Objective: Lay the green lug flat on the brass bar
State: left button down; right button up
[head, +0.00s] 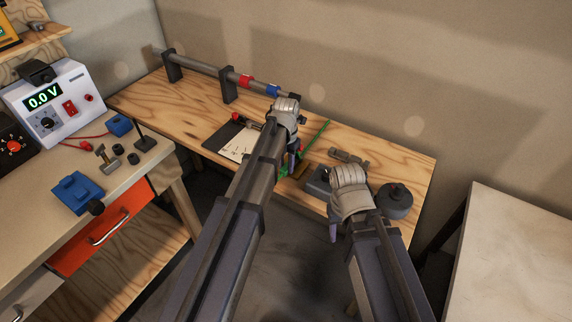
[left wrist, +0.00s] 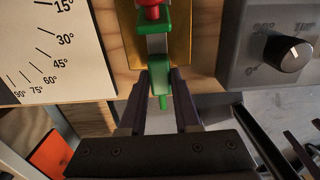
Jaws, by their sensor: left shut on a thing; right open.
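In the left wrist view, the brass bar (left wrist: 182,35) shows as a yellow plate on the wooden bench. The green lug (left wrist: 157,60) lies across the picture of the bar, with a grey part in its middle and a thin green end toward me. My left gripper (left wrist: 160,75) is shut on the lug from both sides. I cannot tell whether the lug touches the bar. In the head view my left gripper (head: 292,168) is at the bench's front edge, beside the brass bar (head: 301,170). My right gripper (head: 333,232) is open and empty in front of the bench.
A red-topped post (left wrist: 152,10) stands at the lug's far end. A grey knob box (left wrist: 265,50) is right of the bar, and a printed angle board (left wrist: 55,45) is left. A round grey object (head: 396,203) sits at the bench's right. A green strip (head: 316,136) runs behind.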

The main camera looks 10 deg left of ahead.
pick_arm(q)
jog(key=shift+f+b, duration=0.4)
jog(key=shift+f, duration=0.05)
dwell(0.4)
jog(key=c, duration=0.5)
grip_release()
jog(key=shift+c, duration=0.2)
jog(key=shift+r, duration=0.15)
notch_tip(320, 180, up, 8)
jog(key=p, duration=0.8)
jog(key=shift+f, duration=0.2)
